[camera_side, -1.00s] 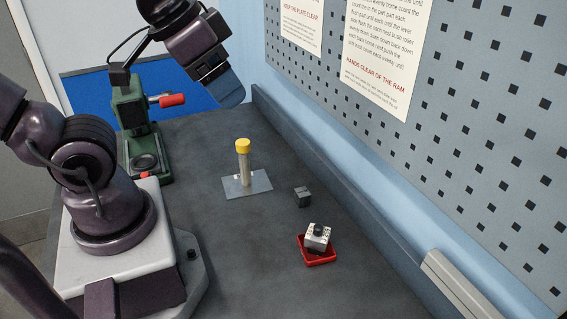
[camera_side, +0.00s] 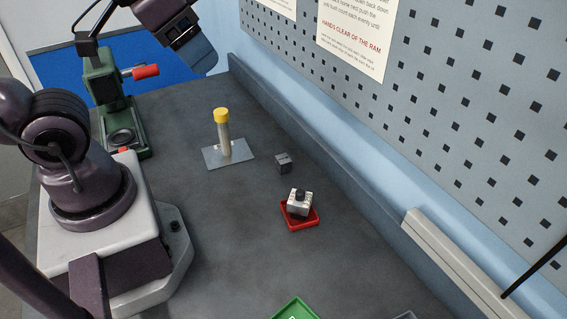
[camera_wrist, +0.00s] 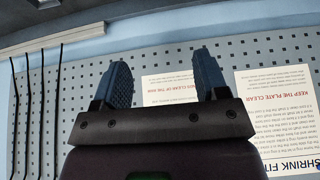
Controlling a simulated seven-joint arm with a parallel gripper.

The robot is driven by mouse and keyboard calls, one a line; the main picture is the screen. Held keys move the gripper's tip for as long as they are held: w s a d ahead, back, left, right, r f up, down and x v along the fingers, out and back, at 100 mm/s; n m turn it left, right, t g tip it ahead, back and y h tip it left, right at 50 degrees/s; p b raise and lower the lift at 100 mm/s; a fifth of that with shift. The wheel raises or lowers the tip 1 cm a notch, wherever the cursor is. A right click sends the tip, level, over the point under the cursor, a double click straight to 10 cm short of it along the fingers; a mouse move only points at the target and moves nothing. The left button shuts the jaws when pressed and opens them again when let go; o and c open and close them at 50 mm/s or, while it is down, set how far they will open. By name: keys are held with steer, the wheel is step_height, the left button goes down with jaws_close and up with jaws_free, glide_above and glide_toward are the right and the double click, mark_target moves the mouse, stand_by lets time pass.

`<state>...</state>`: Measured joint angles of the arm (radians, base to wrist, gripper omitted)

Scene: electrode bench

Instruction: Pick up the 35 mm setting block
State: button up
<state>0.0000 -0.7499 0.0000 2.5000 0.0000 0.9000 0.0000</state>
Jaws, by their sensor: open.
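A small dark grey block (camera_side: 283,163) sits on the bench right of the upright post. A pale block with a black top (camera_side: 299,202) rests in a red tray (camera_side: 300,223). No size mark is readable, so I cannot tell which one is the 35 mm setting block. My gripper (camera_side: 200,62) is raised at the far end of the bench, well away from both blocks. In the wrist view its two blue fingers (camera_wrist: 165,65) stand apart with nothing between them; that view faces the wall, with no block in sight.
A yellow-capped post (camera_side: 223,140) stands on a flat metal plate (camera_side: 213,158). A green press with a red handle (camera_side: 122,112) stands at the far left. A green tray (camera_side: 295,311) shows at the bottom edge. A pegboard wall (camera_side: 480,100) bounds the right. The bench centre is clear.

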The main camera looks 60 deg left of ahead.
steer(key=w+a+f+m+t, duration=0.1)
steer(key=w+a+f+m, duration=0.1)
steer(key=w+f+m, duration=0.65)
steer(key=m+t+y, duration=0.3)
steer(key=m+t, duration=0.1)
steer(key=m, duration=0.9)
glide_above(282, 159)
steer(key=s, duration=0.1)
step_height(282, 159, down, 19)
steer(key=s+f+m+t+h, duration=0.1)
steer(key=m, duration=0.3)
steer(key=s+f+m+t+h, duration=0.1)
steer(key=m, duration=0.3)
steer(key=s+a+f+m+h, duration=0.1)
steer(key=s+f+m, duration=0.1)
steer(key=m, duration=0.3)
steer(key=shift+s+t, duration=0.1)
steer(key=shift+t, duration=0.3)
steer(key=shift+s+d+f+m+h, duration=0.15)
steer(key=shift+s+m+h, duration=0.1)
steer(key=shift+m, duration=0.35)
steer(key=shift+s+d+r+m+h, duration=0.1)
steer(key=shift+m+h, duration=0.15)
steer(key=shift+m, duration=0.3)
steer(key=x, duration=0.7)
steer(key=shift+w+f, duration=0.1)
steer(key=shift+w, duration=0.1)
steer(key=shift+c, duration=0.5)
steer(key=c, duration=1.1)
